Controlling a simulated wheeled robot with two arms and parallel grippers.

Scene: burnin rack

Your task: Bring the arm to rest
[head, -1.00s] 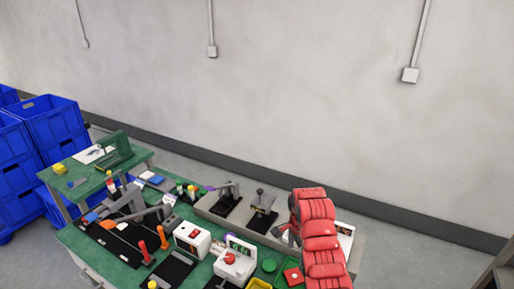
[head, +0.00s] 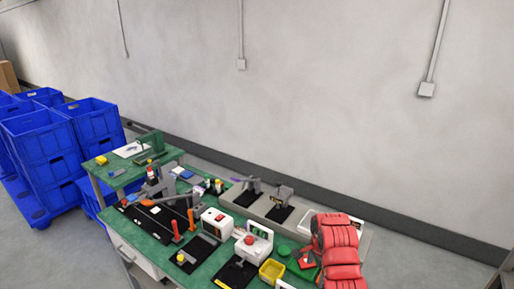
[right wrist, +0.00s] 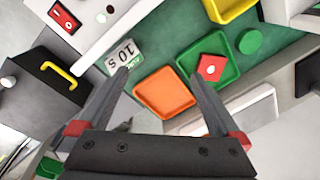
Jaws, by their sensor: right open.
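My right arm, with red padded covers, reaches over the right end of the green workbench (head: 150,238) in the head view. My right gripper (head: 308,258) is mostly hidden there by its own arm. In the right wrist view the two dark fingers of the right gripper (right wrist: 160,80) are spread apart with nothing between them. Below them lie an orange tray (right wrist: 165,93) and a green tray (right wrist: 226,62) holding a red block (right wrist: 209,68). The fingers appear above the trays; I cannot tell the exact height. My left gripper is not in view.
A yellow bin (head: 271,271) and a white box with a red button (head: 253,243) stand near the right arm. Black fixtures with orange handles (head: 176,231) fill the bench's left part. Blue crates (head: 45,143) are stacked at the left. A grey wall (head: 330,100) stands behind.

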